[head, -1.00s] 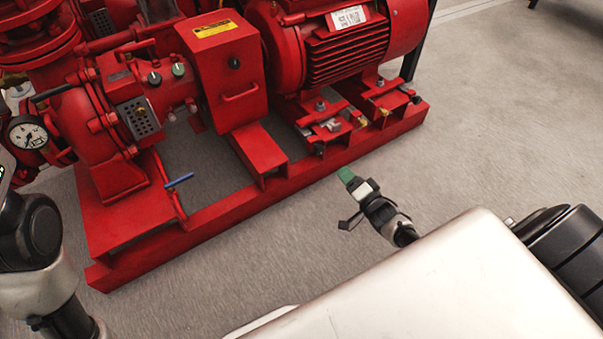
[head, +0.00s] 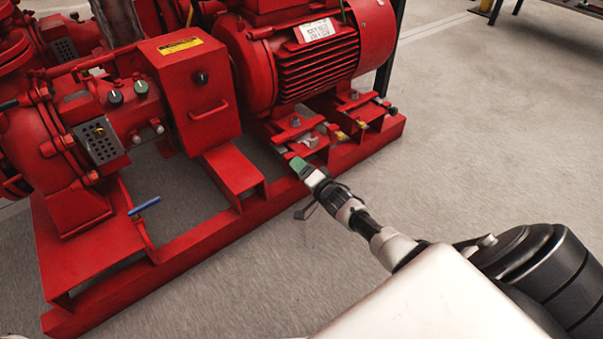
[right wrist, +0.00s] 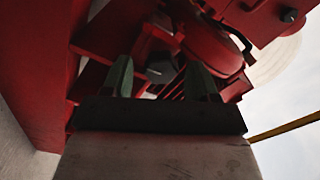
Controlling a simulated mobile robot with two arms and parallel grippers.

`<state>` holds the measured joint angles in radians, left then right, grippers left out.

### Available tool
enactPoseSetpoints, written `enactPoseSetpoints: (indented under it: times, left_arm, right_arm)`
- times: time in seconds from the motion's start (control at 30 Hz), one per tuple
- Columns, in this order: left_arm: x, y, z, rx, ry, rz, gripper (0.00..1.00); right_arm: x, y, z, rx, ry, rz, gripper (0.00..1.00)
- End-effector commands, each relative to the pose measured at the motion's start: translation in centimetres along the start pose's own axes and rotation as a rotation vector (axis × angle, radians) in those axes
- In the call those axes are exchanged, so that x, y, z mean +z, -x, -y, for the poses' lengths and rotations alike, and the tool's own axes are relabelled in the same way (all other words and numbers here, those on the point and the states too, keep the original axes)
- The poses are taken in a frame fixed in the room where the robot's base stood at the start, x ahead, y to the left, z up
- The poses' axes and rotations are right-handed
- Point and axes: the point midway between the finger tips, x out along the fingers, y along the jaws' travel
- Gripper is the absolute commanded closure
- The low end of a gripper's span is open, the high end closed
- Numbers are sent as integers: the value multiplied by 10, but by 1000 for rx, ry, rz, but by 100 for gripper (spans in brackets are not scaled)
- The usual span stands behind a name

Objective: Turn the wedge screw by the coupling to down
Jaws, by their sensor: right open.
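My right gripper (head: 298,163) comes in from the lower right in the head view. Its green fingertips are at the front edge of the red base, by the motor's near-left foot, on the coupling side. In the right wrist view the right gripper (right wrist: 160,80) is open, its two green fingers apart. A grey hex-shaped screw head (right wrist: 161,68) shows between and beyond the fingers; I cannot tell whether they touch it. In the head view the gripper hides part of this spot, and the screw is not clear there. My left gripper is not in view.
The red coupling guard box (head: 188,95) stands left of the motor (head: 310,60). A silver fitting (head: 308,140) and brass-coloured screws lie along the motor feet. The floor (head: 460,130) to the right is clear.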

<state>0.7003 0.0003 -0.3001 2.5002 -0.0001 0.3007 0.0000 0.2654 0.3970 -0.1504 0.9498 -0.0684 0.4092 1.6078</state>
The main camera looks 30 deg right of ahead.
Motion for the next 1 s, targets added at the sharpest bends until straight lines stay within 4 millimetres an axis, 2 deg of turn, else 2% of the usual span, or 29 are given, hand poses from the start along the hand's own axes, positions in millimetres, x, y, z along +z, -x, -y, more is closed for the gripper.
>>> enactPoseSetpoints:
  times: [0.23, 0.57, 0.83, 1.0]
  left_arm:
    - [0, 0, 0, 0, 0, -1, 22]
    - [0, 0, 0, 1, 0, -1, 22]
    - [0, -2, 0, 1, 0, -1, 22]
    - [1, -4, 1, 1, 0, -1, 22]
  right_arm:
    - [0, -1, 0, 1, 0, 0, 41]
    - [0, 0, 0, 0, 0, 0, 90]
    - [0, 0, 0, 1, 30, 0, 90]
    - [0, 0, 1, 0, 106, 0, 90]
